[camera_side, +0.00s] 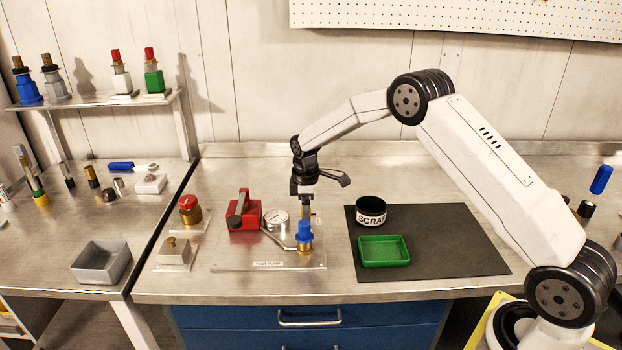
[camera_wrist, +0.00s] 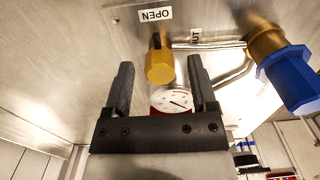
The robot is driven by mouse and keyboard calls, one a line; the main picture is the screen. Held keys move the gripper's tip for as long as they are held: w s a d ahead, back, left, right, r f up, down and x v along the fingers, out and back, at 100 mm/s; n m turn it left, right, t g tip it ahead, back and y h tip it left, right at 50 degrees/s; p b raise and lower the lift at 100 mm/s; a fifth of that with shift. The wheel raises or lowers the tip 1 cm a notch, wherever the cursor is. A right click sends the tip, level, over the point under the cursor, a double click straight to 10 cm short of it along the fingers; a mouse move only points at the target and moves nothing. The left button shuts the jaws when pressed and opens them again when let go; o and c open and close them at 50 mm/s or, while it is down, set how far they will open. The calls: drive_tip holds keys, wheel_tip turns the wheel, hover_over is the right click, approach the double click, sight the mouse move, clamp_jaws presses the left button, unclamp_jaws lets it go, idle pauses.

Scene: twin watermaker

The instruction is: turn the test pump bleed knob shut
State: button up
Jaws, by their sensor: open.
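The bleed knob (camera_wrist: 159,66) is a brass-yellow knob with a dark pointer, in the wrist view. Its pointer end lies toward the OPEN label (camera_wrist: 155,14) on the metal plate. My gripper (camera_wrist: 161,62) is open, one dark finger on each side of the knob in the picture, with gaps on both sides. I cannot tell how deep the knob sits between the fingers. In the side view my gripper (camera_side: 303,198) points down over the test pump plate (camera_side: 235,258); the knob is not clear there. The pressure gauge (camera_wrist: 172,100) shows between the fingers.
A blue-topped brass fitting (camera_side: 304,235) stands close by my gripper; it also fills the right of the wrist view (camera_wrist: 290,80). The red pump (camera_side: 243,212) is to the left. A green tray (camera_side: 384,262) and black scrap cup (camera_side: 371,206) are on the dark mat (camera_side: 455,245).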

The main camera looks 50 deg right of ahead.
drive_tip(key=shift+f, duration=0.1)
clamp_jaws()
